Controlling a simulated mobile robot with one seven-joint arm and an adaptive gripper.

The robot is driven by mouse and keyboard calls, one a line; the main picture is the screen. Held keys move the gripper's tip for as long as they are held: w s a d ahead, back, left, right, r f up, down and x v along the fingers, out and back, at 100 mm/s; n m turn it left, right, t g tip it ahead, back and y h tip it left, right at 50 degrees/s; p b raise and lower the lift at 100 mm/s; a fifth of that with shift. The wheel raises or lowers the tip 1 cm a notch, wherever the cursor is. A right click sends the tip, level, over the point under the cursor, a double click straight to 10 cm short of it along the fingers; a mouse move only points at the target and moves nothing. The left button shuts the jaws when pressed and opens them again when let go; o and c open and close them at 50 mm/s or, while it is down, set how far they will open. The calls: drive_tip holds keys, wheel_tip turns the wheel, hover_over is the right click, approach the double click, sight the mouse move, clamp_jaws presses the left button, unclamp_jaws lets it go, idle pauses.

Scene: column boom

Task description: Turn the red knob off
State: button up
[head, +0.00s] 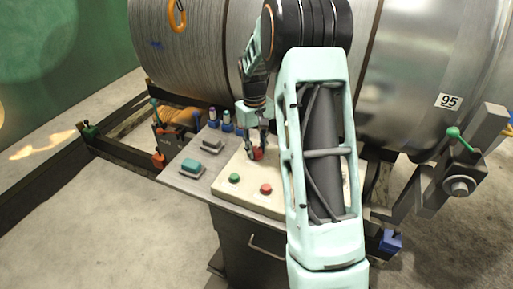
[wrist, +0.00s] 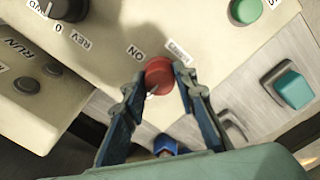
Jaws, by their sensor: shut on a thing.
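The red knob (wrist: 158,76) sits on the cream control panel (wrist: 130,38), with an "ON" label beside it in the wrist view. My gripper (wrist: 160,75) is shut on the red knob, one finger on each side of it. In the head view the red knob (head: 258,154) shows small at the tip of my gripper (head: 257,148), partly covered by the fingers. The knob's pointer direction is hard to make out.
A green button (head: 234,178) and a red button (head: 266,189) stand on the panel. A large metal drum (head: 430,70) stands close behind the panel.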

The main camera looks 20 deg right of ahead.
sight(255, 149)
idle(0.5)
drive_tip(key=o, duration=1.2)
drive_tip(key=shift+c, duration=0.2)
drive_tip(key=shift+r, duration=0.1)
wheel_tip(255, 149, up, 12)
drive_tip(key=shift+a, duration=0.2)
